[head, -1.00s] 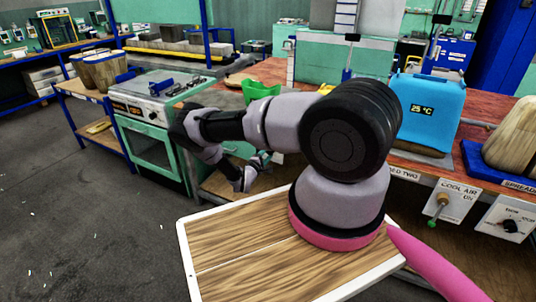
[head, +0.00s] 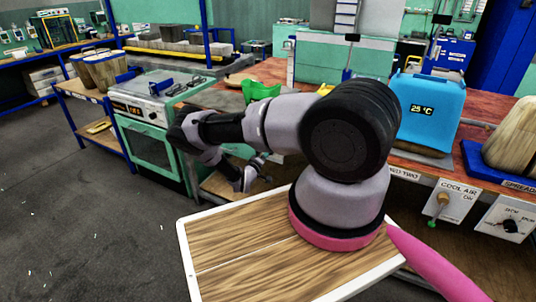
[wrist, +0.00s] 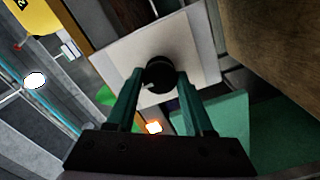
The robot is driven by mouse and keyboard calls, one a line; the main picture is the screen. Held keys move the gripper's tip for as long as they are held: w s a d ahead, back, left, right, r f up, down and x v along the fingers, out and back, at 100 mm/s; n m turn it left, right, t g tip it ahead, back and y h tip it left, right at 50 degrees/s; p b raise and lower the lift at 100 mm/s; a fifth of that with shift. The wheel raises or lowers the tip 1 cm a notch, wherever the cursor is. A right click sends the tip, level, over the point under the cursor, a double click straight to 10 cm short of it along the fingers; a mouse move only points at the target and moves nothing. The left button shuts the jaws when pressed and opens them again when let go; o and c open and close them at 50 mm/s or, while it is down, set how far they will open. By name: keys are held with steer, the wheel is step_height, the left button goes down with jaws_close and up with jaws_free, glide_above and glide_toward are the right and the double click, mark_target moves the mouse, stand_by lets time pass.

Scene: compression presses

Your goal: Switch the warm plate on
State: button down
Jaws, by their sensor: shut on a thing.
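In the wrist view a black round knob (wrist: 160,70) stands on a white square panel (wrist: 115,62). The two green fingers of my gripper (wrist: 158,82) are closed on the knob from both sides. A small lit orange-white lamp (wrist: 153,127) shows between the fingers, below the knob. In the head view my gripper (head: 254,172) is at the front of the bench, below its top edge. The knob it holds is hidden there. I cannot tell from the wrist view what the panel's label says.
The bench front carries a COOL AIR panel (head: 452,200) and another dial panel (head: 504,222) further right. A blue unit reading 25 °C (head: 430,112) stands on the bench. A green oven (head: 150,140) is left of my gripper.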

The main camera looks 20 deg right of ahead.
steer(key=shift+f, duration=0.1)
stand_by(0.5)
steer(key=shift+c, duration=1.5)
jaws_free()
steer(key=shift+a, duration=0.1)
steer(key=v, duration=1)
steer(key=shift+s+a, duration=0.25)
steer(key=shift+s, duration=0.05)
